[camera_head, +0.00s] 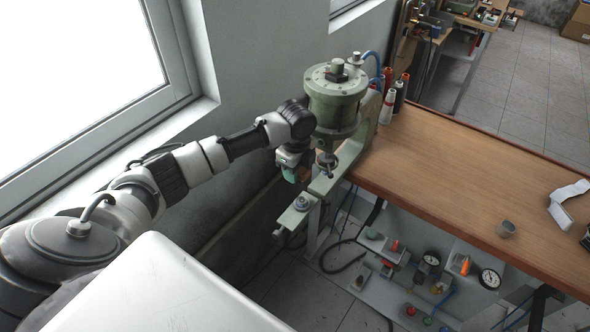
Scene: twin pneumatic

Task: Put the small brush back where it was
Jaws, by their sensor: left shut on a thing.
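My left arm reaches in from the left along the wall, and its gripper (292,162) is beside the green press (336,98) at the left end of the workbench. The gripper points down and is shut on a small pale green thing (289,175), which I take to be the small brush. Only a little of it shows, so its bristles and exact shape cannot be made out. It is above the press's lower arm, near the wall; I cannot tell whether it touches anything. My right gripper is not in view.
The wooden workbench (440,165) is mostly clear. Under the bench is a panel with gauges (489,279). The window wall is close on the left.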

